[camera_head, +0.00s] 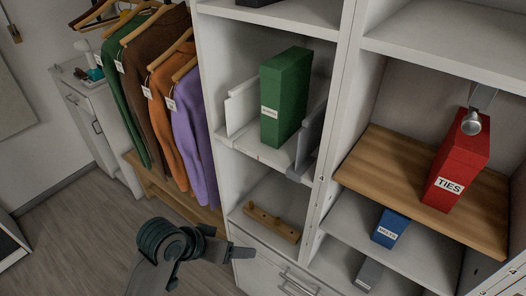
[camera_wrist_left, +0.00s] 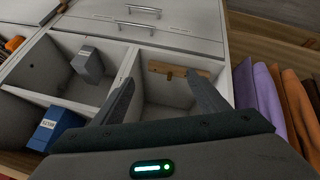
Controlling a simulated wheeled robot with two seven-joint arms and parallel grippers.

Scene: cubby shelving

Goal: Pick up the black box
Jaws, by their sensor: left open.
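A black object (camera_head: 258,3) shows only its lower edge on the top shelf in the head view; I cannot tell if it is the black box. A small dark grey box (camera_head: 368,272) stands in a low right cubby and also shows in the wrist view (camera_wrist_left: 88,65). My left gripper (camera_head: 241,252) is open and empty, low in front of the shelving. In the wrist view its spread fingers (camera_wrist_left: 163,95) face the cubby with the wooden hook rail (camera_wrist_left: 178,70). My right gripper is out of view.
A green box (camera_head: 285,97) stands between dividers. A red TIES box (camera_head: 458,165) stands on a wooden shelf (camera_head: 385,165), above a blue box (camera_head: 390,228). Sweaters (camera_head: 160,95) hang at left. Drawers (camera_head: 272,272) lie below the cubbies. The floor at left is clear.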

